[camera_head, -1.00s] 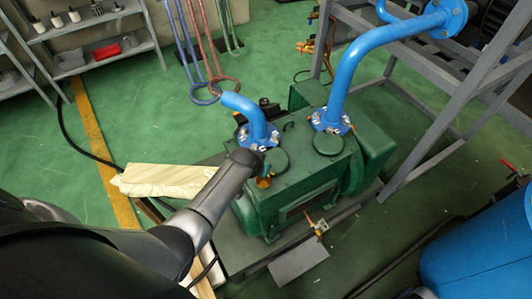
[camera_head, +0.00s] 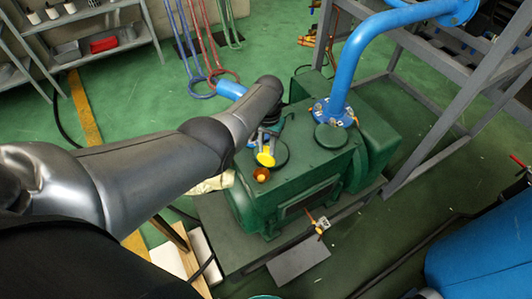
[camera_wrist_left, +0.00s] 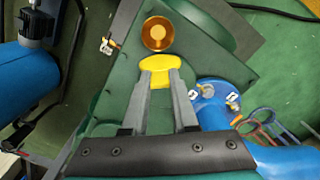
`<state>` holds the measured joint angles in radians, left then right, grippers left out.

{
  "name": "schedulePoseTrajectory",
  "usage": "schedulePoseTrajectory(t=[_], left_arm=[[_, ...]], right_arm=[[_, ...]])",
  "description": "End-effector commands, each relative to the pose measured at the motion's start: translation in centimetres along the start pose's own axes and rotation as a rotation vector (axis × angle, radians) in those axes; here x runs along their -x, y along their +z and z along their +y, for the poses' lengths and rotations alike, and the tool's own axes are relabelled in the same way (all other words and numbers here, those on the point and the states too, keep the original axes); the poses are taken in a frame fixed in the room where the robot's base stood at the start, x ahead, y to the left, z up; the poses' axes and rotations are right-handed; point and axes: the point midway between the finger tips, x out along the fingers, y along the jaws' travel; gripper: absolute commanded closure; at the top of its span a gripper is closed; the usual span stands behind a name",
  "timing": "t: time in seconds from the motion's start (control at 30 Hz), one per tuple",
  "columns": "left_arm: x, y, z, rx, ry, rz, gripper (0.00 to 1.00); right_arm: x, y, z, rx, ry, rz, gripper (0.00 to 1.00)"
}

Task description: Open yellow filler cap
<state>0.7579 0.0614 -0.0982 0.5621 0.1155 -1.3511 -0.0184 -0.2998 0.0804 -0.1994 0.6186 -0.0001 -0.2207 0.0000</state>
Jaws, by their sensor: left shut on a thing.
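The yellow filler cap (camera_head: 265,158) is between the fingers of my left gripper (camera_head: 267,146), above the top of the green pump (camera_head: 310,165). In the left wrist view the yellow cap (camera_wrist_left: 160,66) sits at the fingertips of the left gripper (camera_wrist_left: 160,80), which is shut on it. A round brass-orange filler opening (camera_wrist_left: 158,34) shows uncovered just beyond the cap, apart from it in that picture. The opening also shows in the head view (camera_head: 261,175), just below the cap. How high the cap is held is hard to tell. My right gripper is not in view.
A blue pipe (camera_head: 355,65) rises from the pump to the right of my arm, in front of a grey metal frame (camera_head: 425,135). A second blue pipe (camera_head: 231,90) is mostly hidden behind my arm. A blue barrel (camera_head: 485,250) stands at the lower right.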

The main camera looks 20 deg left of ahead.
Motion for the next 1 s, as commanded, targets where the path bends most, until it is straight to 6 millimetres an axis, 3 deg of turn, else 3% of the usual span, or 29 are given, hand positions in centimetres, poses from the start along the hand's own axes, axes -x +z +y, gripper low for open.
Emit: schedulePoseTrajectory(t=[0.3,0.9,0.93,1.0], left_arm=[[-0.54,-0.80,0.17,-0.001,0.001,0.015,1.00],[-0.71,-0.75,0.20,-0.001,0.002,0.011,1.00],[-0.71,-0.73,0.20,-0.001,0.002,0.010,0.69],[-0.72,-0.69,0.19,-0.001,0.002,0.008,0.61]], right_arm=[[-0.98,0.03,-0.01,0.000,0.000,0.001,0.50],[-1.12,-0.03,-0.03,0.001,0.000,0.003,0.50],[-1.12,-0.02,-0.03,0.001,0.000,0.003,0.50],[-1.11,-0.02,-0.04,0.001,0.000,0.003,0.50]])
